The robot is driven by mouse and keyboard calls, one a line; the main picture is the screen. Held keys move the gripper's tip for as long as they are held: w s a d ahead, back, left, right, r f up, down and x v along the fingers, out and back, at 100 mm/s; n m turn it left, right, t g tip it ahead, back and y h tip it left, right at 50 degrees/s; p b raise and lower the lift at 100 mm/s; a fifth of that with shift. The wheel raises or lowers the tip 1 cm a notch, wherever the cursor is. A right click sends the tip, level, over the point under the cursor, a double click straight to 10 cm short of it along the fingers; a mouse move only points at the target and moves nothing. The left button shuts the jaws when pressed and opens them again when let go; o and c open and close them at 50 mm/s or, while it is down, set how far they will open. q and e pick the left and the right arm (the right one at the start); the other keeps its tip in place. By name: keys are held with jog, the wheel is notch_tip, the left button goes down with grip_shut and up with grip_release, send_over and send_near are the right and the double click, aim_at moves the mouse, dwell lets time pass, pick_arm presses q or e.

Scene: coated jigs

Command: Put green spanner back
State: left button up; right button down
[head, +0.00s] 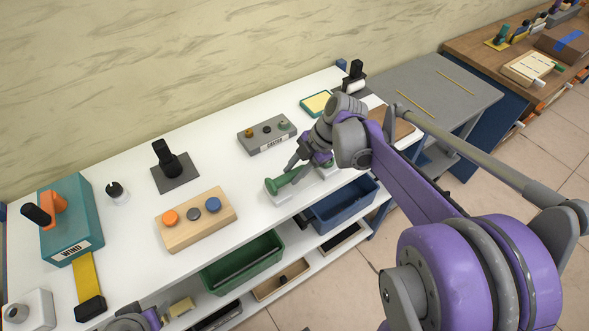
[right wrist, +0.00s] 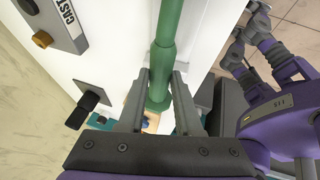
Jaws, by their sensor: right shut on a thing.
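The green spanner (head: 285,181) lies lengthwise over two small white blocks (head: 281,198) near the front edge of the white bench. I cannot tell whether it rests on them or hangs just above. My right gripper (head: 296,165) is shut on its shaft from above. In the right wrist view the spanner (right wrist: 168,40) runs between the two fingers (right wrist: 160,85), and its near end shows below them. My left gripper (head: 150,318) is partly in view at the bottom edge, near a beige block (head: 179,308); its jaws are unclear.
Behind the spanner stands a grey block with knobs (head: 267,139). A wooden block with coloured knobs (head: 196,222) is to the left. Below the bench edge are a blue bin (head: 343,205) and a green bin (head: 243,263). A teal WIND box (head: 72,222) stands far left.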

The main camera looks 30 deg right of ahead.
jog(key=shift+f, duration=0.2)
pick_arm(q)
jog(key=shift+f, duration=0.1)
pick_arm(e)
jog(key=shift+c, duration=0.2)
grip_release()
jog(key=shift+r, duration=0.1)
pick_arm(q)
jog(key=r+p, duration=0.1)
jog(key=w+r+p, duration=0.1)
jog(key=r, duration=0.1)
jog(key=w+r+p, duration=0.1)
jog(key=r, duration=0.1)
pick_arm(e)
jog(key=v, duration=0.7)
pick_arm(q)
jog(key=shift+t, duration=0.3)
dwell(0.4)
